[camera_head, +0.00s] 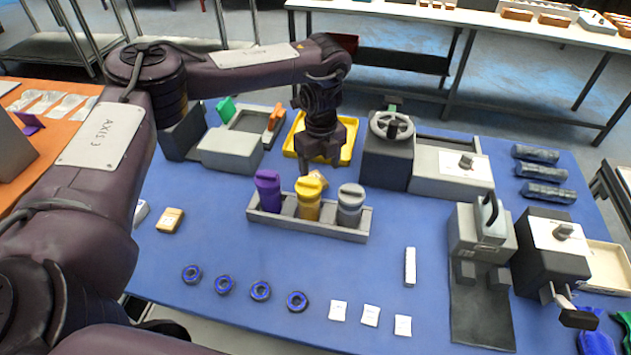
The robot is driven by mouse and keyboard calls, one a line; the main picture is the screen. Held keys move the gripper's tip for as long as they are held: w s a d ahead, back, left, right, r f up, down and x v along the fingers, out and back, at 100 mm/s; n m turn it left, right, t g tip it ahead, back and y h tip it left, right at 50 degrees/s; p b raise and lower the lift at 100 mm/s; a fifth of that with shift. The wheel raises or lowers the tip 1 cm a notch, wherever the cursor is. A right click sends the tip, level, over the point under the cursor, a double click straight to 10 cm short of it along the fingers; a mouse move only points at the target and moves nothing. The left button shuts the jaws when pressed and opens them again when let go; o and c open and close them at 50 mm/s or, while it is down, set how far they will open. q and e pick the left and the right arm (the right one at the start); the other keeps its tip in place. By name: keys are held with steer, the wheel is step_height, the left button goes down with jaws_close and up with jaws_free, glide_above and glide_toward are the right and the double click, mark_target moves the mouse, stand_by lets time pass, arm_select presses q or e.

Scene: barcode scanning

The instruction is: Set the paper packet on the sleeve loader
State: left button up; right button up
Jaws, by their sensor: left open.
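My left gripper (320,160) is open, pointing down just behind the yellow container (307,208) in a grey rack. A small tan block-like item (318,177) shows just below the fingers, partly hidden by that container. I cannot tell whether the fingers touch it. Another tan packet-like item (170,220) lies on the blue table at left. Three small white square packets (370,315) lie in a row at the front. None is clearly marked as the paper packet. Several machines stand around, and I cannot tell which is the sleeve loader. My right gripper is not in view.
The grey rack (366,225) also holds purple and grey containers. A handwheel machine (387,160) is behind right, a grey press-like unit (482,235) at right. A yellow tray (351,145) is behind my gripper. Several blue-black rings (260,291) lie in front. The table between rack and rings is clear.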

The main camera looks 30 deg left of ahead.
mark_target(319, 177)
arm_select(q)
steer(key=f+p, duration=0.1)
steer(key=f, duration=0.1)
steer(key=f+p, duration=0.1)
steer(key=f, duration=0.1)
steer(key=shift+w+a+f, duration=0.2)
steer(key=shift+f, duration=0.6)
steer(key=c, duration=1.1)
steer(key=shift+r, duration=0.15)
